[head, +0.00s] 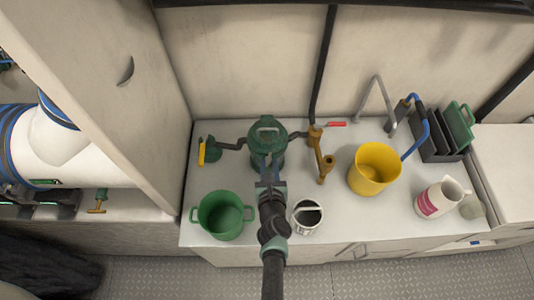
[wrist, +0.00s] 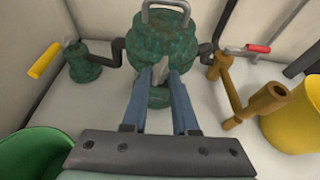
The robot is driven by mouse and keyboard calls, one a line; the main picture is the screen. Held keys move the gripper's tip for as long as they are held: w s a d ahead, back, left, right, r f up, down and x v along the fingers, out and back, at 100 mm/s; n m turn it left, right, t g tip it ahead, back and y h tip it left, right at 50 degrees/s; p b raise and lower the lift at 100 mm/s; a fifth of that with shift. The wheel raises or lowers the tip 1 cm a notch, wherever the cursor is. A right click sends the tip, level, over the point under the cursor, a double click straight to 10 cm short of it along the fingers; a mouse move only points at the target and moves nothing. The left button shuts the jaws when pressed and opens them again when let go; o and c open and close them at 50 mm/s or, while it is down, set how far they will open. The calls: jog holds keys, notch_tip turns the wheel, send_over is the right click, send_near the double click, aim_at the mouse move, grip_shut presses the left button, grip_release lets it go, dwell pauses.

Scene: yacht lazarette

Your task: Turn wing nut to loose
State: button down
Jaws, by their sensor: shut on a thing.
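A green, worn strainer body (head: 267,143) with a loop handle on its lid stands on the white counter, and it fills the upper middle of the wrist view (wrist: 158,40). My gripper (head: 267,160) reaches its front side from the near edge. In the wrist view its blue fingers (wrist: 161,75) are closed in on a small pale grey part, which I take to be the wing nut (wrist: 159,67). The fingers hide most of the nut, so its wings and turn angle cannot be told.
A green pot (head: 221,216) and an open can (head: 306,216) flank my arm. Further right are a yellow bucket (head: 374,168), a white jug (head: 440,198) and a dark rack (head: 436,145).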

jog(key=n+y, duration=0.1)
jog(key=d+n+y+p, duration=0.1)
jog(key=y, duration=0.1)
jog(key=shift+w+r+n, duration=0.15)
jog(key=shift+w+n, duration=0.05)
jog(key=shift+n, duration=0.1)
jog(key=shift+d+n+g+y+b, duration=0.1)
jog(key=shift+n+g+y+b, duration=0.35)
jog(key=shift+n+y, duration=0.7)
jog(key=shift+y, duration=0.25)
jog(key=c, duration=0.7)
grip_release()
jog(key=p+v, duration=0.4)
jog(key=v, duration=0.9)
